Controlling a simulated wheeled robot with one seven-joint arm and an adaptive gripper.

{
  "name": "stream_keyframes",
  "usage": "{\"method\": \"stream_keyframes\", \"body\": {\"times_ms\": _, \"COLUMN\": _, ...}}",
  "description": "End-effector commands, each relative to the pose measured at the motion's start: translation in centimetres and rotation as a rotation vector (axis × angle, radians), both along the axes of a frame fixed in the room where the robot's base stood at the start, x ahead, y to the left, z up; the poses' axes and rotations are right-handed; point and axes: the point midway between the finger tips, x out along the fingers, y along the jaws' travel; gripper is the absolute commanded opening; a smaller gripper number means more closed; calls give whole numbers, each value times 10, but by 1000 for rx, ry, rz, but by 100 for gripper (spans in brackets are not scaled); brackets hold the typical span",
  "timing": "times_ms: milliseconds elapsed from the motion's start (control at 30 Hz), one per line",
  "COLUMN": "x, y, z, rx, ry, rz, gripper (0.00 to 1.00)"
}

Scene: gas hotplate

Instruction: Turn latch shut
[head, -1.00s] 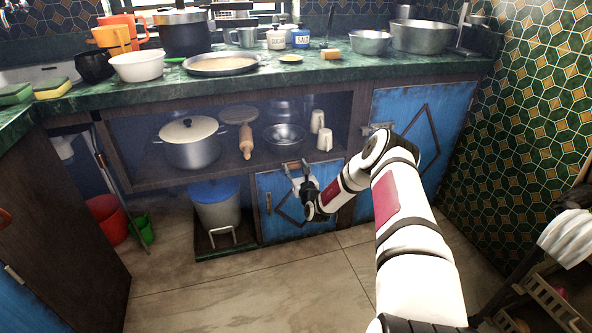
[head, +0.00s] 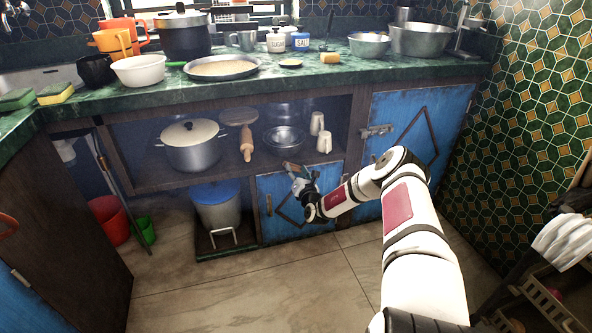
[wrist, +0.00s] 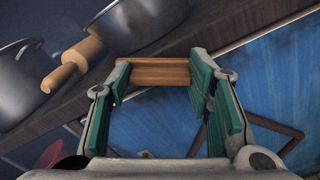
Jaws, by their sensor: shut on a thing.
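The wooden latch (wrist: 160,72) is a short brown block at the top of the small blue door (wrist: 275,75). In the wrist view it spans the gap between the fingertips of my gripper (wrist: 158,80), at an angle to the wooden shelf edge. The teal finger pads are on either side of it, and my gripper is shut on it. In the head view my gripper (head: 293,170) is at the upper edge of the small blue door (head: 315,222), which looks closed, and largely hides the latch.
A shelf above the door holds a lidded pot (head: 193,150), a rolling pin (head: 246,143) and metal bowls (head: 284,138). A larger blue door with a metal bolt (head: 377,131) is to the right. The floor in front is clear.

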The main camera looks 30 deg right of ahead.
Motion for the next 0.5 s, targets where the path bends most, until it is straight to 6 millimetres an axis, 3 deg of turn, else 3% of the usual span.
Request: {"method": "stream_keyframes", "body": {"times_ms": 500, "x": -1, "y": -2, "z": -1, "rx": 473, "ry": -135, "rz": -3, "gripper": 19}}
